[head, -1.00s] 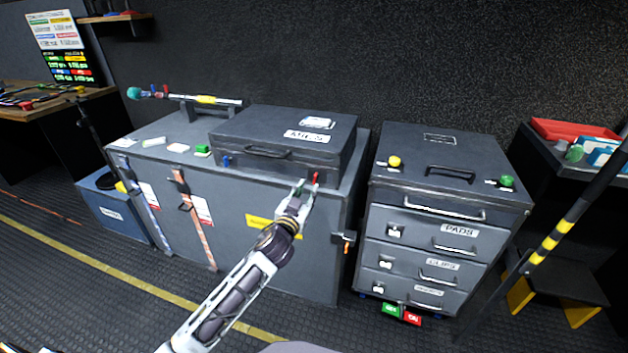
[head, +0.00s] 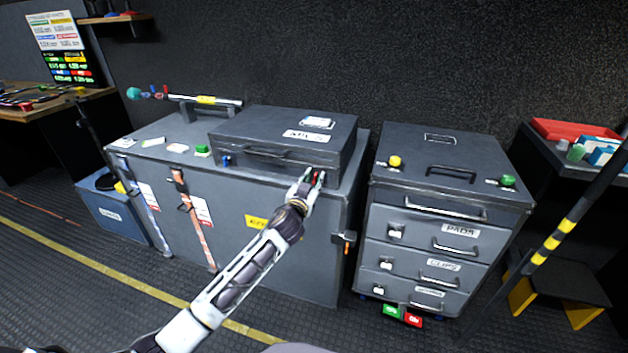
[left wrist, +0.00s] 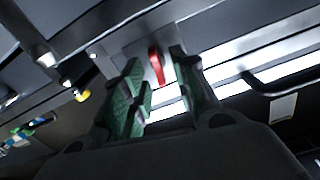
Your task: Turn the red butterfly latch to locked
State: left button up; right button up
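The red butterfly latch (head: 318,178) is on the front right of the dark case (head: 240,127) that lies on the big grey trunk. It also shows in the left wrist view (left wrist: 157,66) as a red tab on a light metal plate. My left gripper (head: 313,177) is at the latch. In the left wrist view its green-padded fingers (left wrist: 160,85) are apart, with the red tab between and just beyond them. I cannot tell whether either finger touches it. My right gripper is not in view.
A blue latch (head: 226,160) sits on the case's front left. The grey trunk (head: 290,265) carries the case, a green block (head: 202,149) and a pole (head: 208,100). A drawer cabinet (head: 450,165) stands close at the right, with a narrow gap between.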

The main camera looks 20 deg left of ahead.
pick_arm(q)
jog(key=shift+w, duration=0.3)
jog(key=shift+r, duration=0.1)
grip_shut()
